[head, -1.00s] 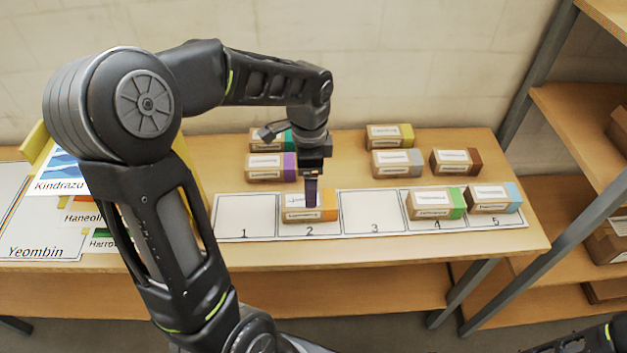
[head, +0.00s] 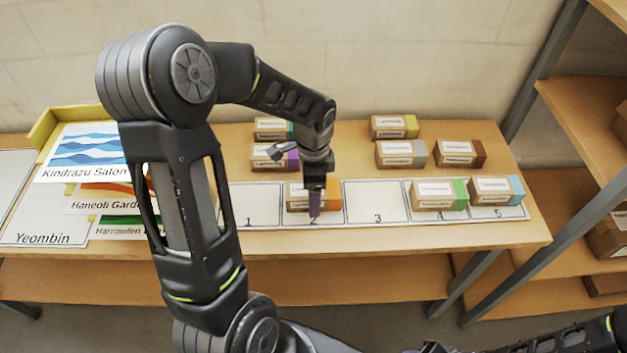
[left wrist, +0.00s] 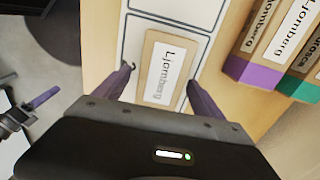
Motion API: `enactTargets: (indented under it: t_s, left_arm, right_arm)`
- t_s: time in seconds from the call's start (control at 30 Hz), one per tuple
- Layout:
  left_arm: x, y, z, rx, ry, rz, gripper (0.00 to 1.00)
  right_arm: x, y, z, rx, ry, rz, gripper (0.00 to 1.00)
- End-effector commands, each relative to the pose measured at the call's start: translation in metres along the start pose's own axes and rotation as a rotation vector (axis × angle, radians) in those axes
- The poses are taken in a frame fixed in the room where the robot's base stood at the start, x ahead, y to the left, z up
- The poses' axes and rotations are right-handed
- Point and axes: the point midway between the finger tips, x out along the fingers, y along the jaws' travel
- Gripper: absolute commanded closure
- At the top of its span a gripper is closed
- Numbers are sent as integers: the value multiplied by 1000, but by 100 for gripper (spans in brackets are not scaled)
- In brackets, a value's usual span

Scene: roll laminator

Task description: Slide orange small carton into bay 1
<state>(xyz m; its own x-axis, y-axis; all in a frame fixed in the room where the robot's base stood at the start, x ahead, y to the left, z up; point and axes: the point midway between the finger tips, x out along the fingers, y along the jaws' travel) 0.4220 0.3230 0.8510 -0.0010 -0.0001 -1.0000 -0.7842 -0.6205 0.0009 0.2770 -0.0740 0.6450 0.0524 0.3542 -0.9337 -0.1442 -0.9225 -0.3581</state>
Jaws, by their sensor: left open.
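The orange-ended small carton (head: 333,196) sits in bay 2 (head: 300,219) of the numbered strip. My left gripper (head: 314,206) is over it, pointing down, and partly hides it. In the left wrist view the carton (left wrist: 168,70) lies between the two spread fingers (left wrist: 160,82), with a gap visible at least on the left side. Bay 1 (head: 255,200) is just left of it and its visible part is bare; my left arm hides its left edge. My right gripper (left wrist: 30,110) shows at the left edge of the left wrist view; its opening is unclear.
Bay 3 (head: 372,199) is empty. A green-ended carton (head: 437,194) is in bay 4 and a blue-ended one (head: 497,190) in bay 5. Behind stand several cartons, including purple (head: 268,158) and grey (head: 400,154). Signs (head: 85,155) lie at left.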

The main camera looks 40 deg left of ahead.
Motion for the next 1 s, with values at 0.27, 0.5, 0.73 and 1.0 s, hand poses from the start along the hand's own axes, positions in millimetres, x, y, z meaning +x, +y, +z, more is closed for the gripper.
enactTargets:
  t_s: [0.27,0.5,0.73,1.0]
  left_arm:
    - [2,0,0,0,0,0,20]
    - [2,0,0,0,0,-1,39]
    - [2,0,0,1,0,-1,58]
    - [1,0,0,1,0,-1,80]
  right_arm:
    - [0,0,0,0,0,0,64]
    - [0,0,0,0,0,0,64]
    - [0,0,0,0,0,0,64]
    - [0,0,0,0,0,0,64]
